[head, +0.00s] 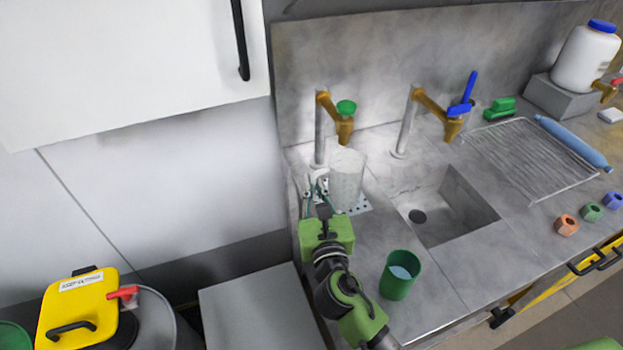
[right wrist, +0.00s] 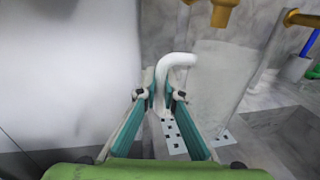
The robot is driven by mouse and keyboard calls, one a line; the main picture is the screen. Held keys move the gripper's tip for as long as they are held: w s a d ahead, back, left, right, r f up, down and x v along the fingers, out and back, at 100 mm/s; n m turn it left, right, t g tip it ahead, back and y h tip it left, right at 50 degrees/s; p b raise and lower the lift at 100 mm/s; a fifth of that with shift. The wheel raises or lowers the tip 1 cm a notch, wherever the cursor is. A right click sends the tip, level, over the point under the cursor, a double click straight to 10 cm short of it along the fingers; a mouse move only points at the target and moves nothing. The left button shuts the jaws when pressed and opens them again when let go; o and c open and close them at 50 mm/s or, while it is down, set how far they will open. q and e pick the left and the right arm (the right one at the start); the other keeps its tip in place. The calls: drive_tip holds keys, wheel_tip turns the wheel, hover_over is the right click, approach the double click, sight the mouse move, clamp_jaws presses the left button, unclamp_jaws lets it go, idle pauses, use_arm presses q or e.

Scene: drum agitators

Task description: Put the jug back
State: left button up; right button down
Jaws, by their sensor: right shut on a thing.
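The translucent whitish jug (head: 346,180) stands upright at the left end of the counter, below the green-knobbed brass tap (head: 338,115). A pale plate with dark square holes (head: 364,206) lies under it; I cannot tell whether the jug touches it. My right gripper (head: 317,190) is at the jug's left side, shut on its white handle. In the right wrist view the curved handle (right wrist: 175,62) rises between the teal fingers (right wrist: 163,97), with the jug's body beyond to the right. My left gripper is not in view.
A green cup (head: 400,275) stands on the front of the counter, right of my right arm. The sink (head: 440,208) lies right of the jug, under a second tap with a blue handle (head: 461,108). A wire rack (head: 528,155) is farther right. A wall (head: 150,170) is close on the left.

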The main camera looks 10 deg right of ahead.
drive_tip(key=shift+w+f+b, duration=0.45)
drive_tip(key=shift+w+f, duration=1.35)
drive_tip(key=shift+w, duration=0.15)
drive_tip(key=shift+f, duration=0.1)
drive_tip(key=c, duration=2.2)
unclamp_jaws()
drive_tip(key=shift+o, duration=0.2)
